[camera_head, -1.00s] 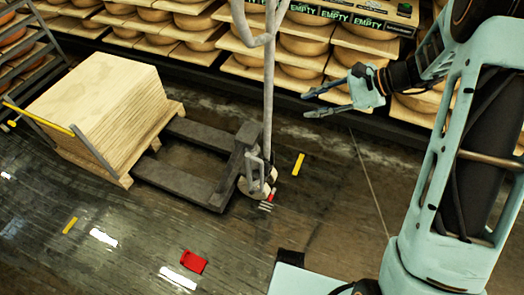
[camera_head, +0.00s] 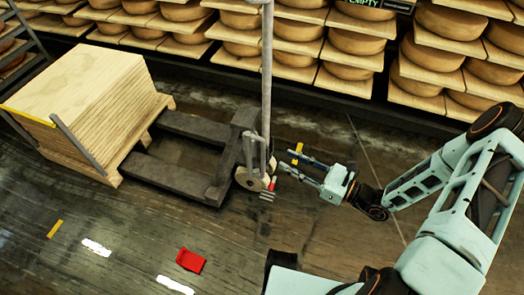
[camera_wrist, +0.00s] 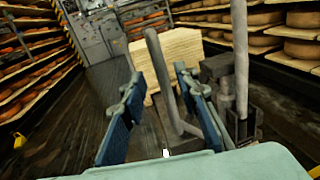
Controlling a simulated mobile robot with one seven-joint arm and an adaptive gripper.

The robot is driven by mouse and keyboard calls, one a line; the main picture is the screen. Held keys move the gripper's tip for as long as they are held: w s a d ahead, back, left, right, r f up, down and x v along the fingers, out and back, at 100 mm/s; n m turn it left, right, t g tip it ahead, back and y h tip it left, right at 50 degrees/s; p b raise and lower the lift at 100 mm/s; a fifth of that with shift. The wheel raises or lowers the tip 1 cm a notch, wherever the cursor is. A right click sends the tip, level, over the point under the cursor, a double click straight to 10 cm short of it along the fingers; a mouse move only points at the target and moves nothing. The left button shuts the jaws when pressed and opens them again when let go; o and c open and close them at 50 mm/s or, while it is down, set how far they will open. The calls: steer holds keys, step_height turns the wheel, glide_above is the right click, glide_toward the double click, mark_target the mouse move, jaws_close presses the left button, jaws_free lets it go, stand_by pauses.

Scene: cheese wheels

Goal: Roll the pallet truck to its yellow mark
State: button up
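The dark grey pallet truck (camera_head: 225,165) stands on the floor, its forks reaching left to a wooden pallet with stacked boards. Its tall handle post (camera_head: 267,75) rises upright; the top is out of the head view. A yellow floor mark (camera_head: 296,152) lies right of the truck, partly hidden by my gripper. Another yellow mark (camera_head: 55,229) lies at lower left. My gripper (camera_head: 284,160) is low beside the truck's front end, fingers pointing left. In the wrist view my gripper (camera_wrist: 158,115) is open, with a grey bar (camera_wrist: 162,85) between the fingers in the picture; contact cannot be told.
The pallet stack (camera_head: 90,95) stands at the left. Cheese shelves (camera_head: 350,75) line the back. A red item (camera_head: 190,260) and white floor marks (camera_head: 96,247) lie in front. The floor at the front left is mostly clear.

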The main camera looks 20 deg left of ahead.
mark_target(263, 148)
steer(key=b+x, duration=0.1)
steer(key=x, duration=0.9)
steer(key=shift+b, duration=0.4)
jaws_close()
